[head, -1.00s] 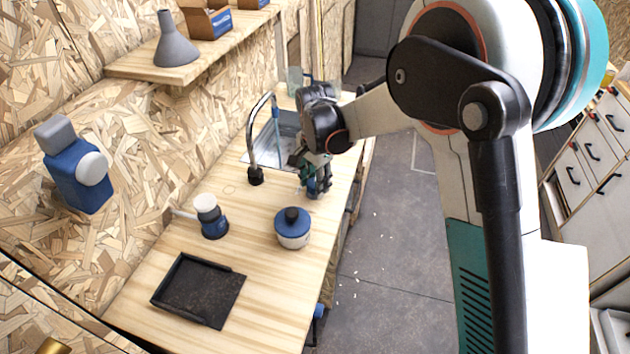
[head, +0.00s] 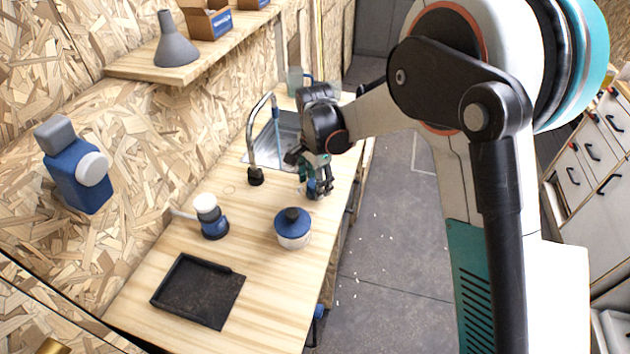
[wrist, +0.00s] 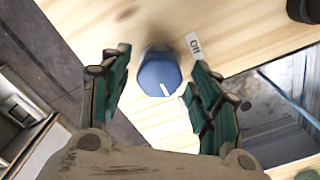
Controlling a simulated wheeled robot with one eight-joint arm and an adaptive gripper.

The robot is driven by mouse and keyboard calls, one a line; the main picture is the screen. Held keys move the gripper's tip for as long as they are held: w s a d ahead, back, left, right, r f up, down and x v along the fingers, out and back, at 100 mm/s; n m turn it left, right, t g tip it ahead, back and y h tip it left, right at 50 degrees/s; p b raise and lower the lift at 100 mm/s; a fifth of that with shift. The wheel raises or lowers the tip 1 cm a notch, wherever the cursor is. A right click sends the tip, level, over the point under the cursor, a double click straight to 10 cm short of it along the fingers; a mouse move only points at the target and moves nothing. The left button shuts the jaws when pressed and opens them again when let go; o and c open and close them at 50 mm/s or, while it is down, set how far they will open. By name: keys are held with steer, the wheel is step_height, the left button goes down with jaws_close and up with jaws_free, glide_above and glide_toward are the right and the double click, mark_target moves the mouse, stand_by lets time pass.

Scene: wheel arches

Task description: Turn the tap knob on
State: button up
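The round blue tap knob (wrist: 158,72) is on the wooden counter, with a white mark on its lower edge in the wrist view. A white label reading "Off" (wrist: 194,45) lies up and to the right of it; the mark does not point at this label. My gripper (wrist: 161,60) is open, with its green fingers on either side of the knob and gaps visible. In the head view my gripper (head: 317,185) is low over the counter's right edge, partly hiding the knob.
A blue-lidded jar (head: 292,228), a blue and white bottle (head: 210,216) and a black tray (head: 198,291) stand on the near counter (head: 262,270). A glass-like container (head: 295,78) stands beyond the sink. Open floor lies to the right.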

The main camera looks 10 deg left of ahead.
step_height(320, 180, up, 12)
stand_by(0.8)
